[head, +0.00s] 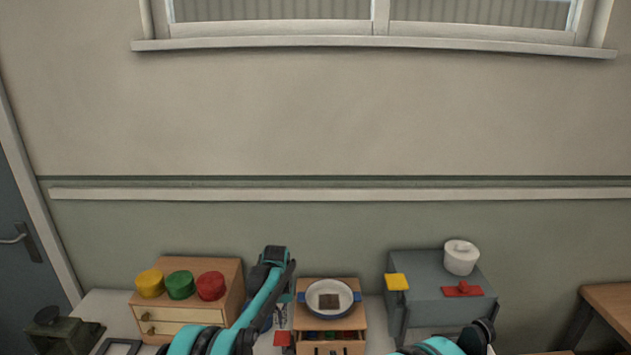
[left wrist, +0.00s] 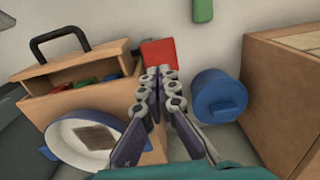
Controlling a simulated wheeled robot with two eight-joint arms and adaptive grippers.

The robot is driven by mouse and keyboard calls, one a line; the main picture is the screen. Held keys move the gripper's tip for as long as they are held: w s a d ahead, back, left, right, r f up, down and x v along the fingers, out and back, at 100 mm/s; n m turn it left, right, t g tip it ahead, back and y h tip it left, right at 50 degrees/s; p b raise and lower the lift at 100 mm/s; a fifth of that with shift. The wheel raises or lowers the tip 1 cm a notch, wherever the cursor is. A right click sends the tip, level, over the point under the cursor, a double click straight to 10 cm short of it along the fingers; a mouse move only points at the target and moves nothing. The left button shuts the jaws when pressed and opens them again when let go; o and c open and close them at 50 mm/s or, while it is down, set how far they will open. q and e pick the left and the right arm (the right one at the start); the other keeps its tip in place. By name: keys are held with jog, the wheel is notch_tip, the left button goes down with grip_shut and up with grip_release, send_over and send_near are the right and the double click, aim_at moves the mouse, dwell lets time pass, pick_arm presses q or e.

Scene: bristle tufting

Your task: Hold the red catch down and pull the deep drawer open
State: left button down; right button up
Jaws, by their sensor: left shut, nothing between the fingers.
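The deep drawer (head: 330,348) is in the small wooden cabinet at the front middle and stands partly open, with coloured pieces inside. Its black handle shows in the left wrist view (left wrist: 60,38). A red piece (head: 281,338), which looks like the catch, is left of the drawer; it also shows in the left wrist view (left wrist: 160,53). My left gripper (left wrist: 160,75) is shut and empty, its fingertips close to the red piece's edge. I cannot tell whether they touch. Only part of my right arm shows at the lower right of the head view; its gripper is not visible.
A blue-rimmed dish (head: 330,297) holding a brown square sits on the cabinet. A wooden chest (head: 235,275) with coloured cylinders is at left. A grey box (head: 425,295) with a white pot (head: 461,258) is at right. A blue pot (left wrist: 218,95) is beside my left fingers.

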pick_arm(q)
jog(key=shift+r, duration=1.9)
jog(key=shift+r, duration=0.1)
notch_tip(320, 180, up, 12)
